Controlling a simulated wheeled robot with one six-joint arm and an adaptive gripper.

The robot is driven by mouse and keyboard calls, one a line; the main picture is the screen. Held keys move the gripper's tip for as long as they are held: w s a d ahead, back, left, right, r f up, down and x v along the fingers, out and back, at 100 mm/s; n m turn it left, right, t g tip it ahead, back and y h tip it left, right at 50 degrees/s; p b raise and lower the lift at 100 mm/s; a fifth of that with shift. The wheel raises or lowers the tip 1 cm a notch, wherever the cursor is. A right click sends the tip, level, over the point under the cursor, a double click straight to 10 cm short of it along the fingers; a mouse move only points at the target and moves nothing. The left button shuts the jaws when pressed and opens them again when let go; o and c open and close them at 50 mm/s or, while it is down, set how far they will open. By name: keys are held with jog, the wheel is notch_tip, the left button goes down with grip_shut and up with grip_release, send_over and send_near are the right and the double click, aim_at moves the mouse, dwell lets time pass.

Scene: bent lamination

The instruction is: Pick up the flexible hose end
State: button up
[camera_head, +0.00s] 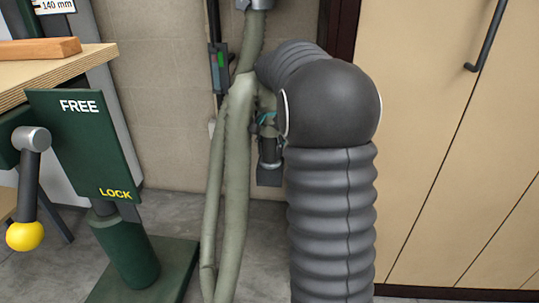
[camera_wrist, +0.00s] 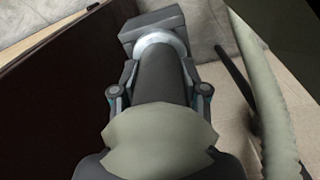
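The flexible hose (camera_head: 236,170) is pale olive green. It hangs in a long loop from a metal fitting at the top of the head view and also shows at the right of the wrist view (camera_wrist: 265,95). The hose end (camera_wrist: 160,75) is a dark cylinder with a pale ring and a square block at its tip. In the head view the hose end (camera_head: 269,158) points down beside the loop. My gripper (camera_wrist: 159,72) has its fingers against both sides of the dark cylinder. In the head view my gripper (camera_head: 264,125) is partly hidden by my arm and the hose.
A green lever post marked FREE and LOCK (camera_head: 105,145) with a yellow knob (camera_head: 25,236) stands at the left. A wooden bench (camera_head: 60,72) holds a wood strip. Beige cabinet doors (camera_head: 455,140) fill the right. A tiled wall (camera_head: 155,90) is behind the hose.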

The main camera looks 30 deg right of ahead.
notch_tip(320, 180, up, 10)
jog(key=shift+r+p, duration=0.1)
jog(key=shift+p, duration=0.65)
